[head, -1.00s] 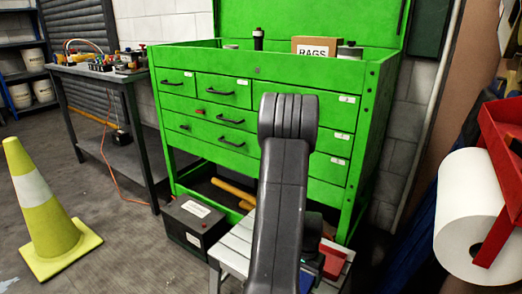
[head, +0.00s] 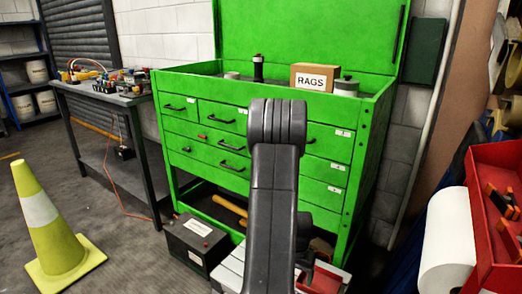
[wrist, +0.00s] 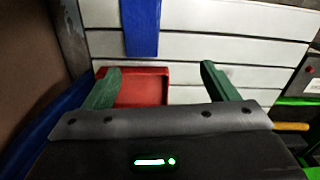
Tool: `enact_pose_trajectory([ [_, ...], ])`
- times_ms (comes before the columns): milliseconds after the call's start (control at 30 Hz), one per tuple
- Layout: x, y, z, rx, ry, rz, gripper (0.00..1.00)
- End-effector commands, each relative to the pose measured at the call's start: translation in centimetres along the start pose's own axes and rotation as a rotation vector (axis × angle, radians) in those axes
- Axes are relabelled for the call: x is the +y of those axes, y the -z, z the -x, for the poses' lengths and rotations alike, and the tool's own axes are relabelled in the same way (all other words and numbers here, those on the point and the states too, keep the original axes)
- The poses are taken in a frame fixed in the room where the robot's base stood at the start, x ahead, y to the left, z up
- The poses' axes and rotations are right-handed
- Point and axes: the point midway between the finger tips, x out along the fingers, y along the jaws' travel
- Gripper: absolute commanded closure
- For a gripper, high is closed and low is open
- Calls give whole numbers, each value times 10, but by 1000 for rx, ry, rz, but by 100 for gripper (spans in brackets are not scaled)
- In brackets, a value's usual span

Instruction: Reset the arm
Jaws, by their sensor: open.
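My gripper (wrist: 160,69) shows in the wrist view with its two green fingers spread apart and nothing held between them. Behind the fingers lie a red tray (wrist: 150,82) and a white slatted bench (wrist: 210,47). A blue piece (wrist: 141,25) lies on the slats above the tray in that view. In the head view my dark arm stands upright in the middle and hides most of my gripper. Parts of the bench (head: 229,272) and the red tray (head: 326,280) show low beside the arm.
A green tool chest (head: 340,120) stands behind the arm, with a RAGS box (head: 314,77) on top. A black box (head: 197,243) sits on the floor. A yellow cone (head: 55,235) stands left. A red holder (head: 490,225) with a white roll (head: 447,240) is close at right.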

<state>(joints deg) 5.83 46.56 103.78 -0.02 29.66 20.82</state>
Motion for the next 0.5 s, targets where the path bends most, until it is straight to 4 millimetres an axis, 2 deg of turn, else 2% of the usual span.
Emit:
enact_pose_trajectory([
  [33,-3,0,7,-2,-1,10,20],
  [500,-27,1,26,-1,0,106,20],
])
